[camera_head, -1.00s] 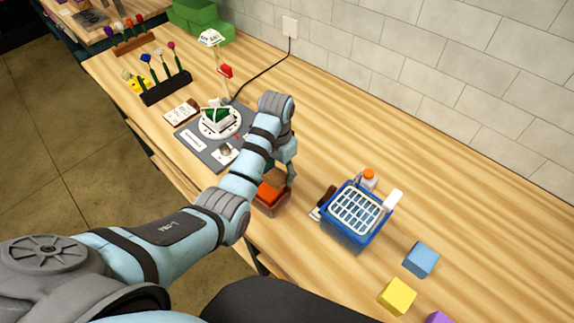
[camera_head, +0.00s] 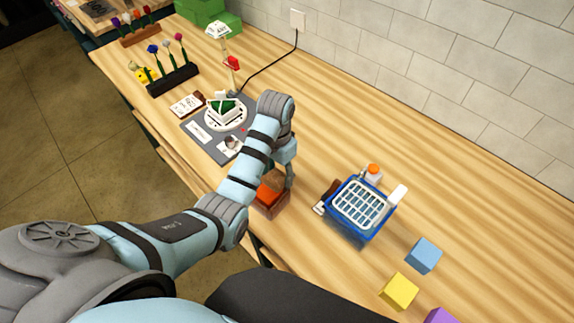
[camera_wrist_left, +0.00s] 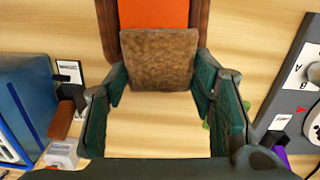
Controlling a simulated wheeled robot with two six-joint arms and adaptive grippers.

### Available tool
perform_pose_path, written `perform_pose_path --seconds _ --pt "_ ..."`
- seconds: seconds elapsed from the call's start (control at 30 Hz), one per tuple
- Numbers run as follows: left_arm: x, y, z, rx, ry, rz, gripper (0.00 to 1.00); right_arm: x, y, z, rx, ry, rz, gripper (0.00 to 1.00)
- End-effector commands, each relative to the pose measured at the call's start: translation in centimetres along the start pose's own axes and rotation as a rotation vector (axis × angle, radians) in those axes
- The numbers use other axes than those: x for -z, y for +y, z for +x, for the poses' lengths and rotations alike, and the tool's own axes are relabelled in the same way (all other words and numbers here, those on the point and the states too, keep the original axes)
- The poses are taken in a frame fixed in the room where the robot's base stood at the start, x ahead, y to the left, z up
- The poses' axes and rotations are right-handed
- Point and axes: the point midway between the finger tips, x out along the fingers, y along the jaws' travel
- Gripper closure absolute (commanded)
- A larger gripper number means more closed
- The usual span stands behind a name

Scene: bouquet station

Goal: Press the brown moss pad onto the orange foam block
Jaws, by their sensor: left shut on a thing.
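The orange foam block (camera_head: 266,196) sits in a brown tray (camera_head: 272,213) near the table's front edge; in the wrist view the block (camera_wrist_left: 154,13) shows between the tray's side walls (camera_wrist_left: 108,28). My left gripper (camera_wrist_left: 159,77) is shut on the brown moss pad (camera_wrist_left: 159,58), one finger at each side. The pad hides part of the block, and I cannot tell whether they touch. In the head view the pad (camera_head: 275,179) shows just above the block, with the gripper (camera_head: 281,178) partly hidden by my arm. My right gripper is not in view.
A blue basket (camera_head: 363,208) with a white grid stands to the right, beside a bottle with an orange cap (camera_head: 373,172). Blue (camera_head: 423,255) and yellow (camera_head: 398,291) cubes lie farther right. A grey mat (camera_head: 206,140) with a white dish lies left of the tray. Bare wood lies behind the tray.

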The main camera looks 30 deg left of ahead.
Motion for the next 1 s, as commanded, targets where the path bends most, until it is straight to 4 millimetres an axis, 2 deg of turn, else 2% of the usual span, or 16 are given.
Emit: perform_pose_path --seconds 0.03,0.33,0.37,0.47,0.5,0.73,0.83,1.0 --pt "-0.29 0.09 -0.41 -0.003 -0.011 0.000 0.74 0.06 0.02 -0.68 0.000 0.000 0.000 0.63" --pt "-0.21 0.13 -0.47 -0.003 -0.008 0.000 0.74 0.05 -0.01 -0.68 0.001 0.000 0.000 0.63" --pt "-0.20 0.13 -0.48 -0.003 -0.008 0.000 0.45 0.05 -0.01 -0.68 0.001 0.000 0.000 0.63" --pt "-0.15 0.13 -0.52 -0.003 -0.006 0.000 0.29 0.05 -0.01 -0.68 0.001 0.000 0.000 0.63" --pt "-0.12 0.12 -0.54 -0.002 -0.005 0.000 0.26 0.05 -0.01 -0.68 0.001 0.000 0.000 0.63" --pt "-0.02 0.08 -0.65 -0.001 -0.001 0.000 0.24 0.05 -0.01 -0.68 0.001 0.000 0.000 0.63" --pt "0.01 0.07 -0.67 0.000 0.000 0.000 0.09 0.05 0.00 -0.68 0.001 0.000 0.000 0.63" --pt "0.15 0.20 -0.71 0.000 0.002 0.003 0.09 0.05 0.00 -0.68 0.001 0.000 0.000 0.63"
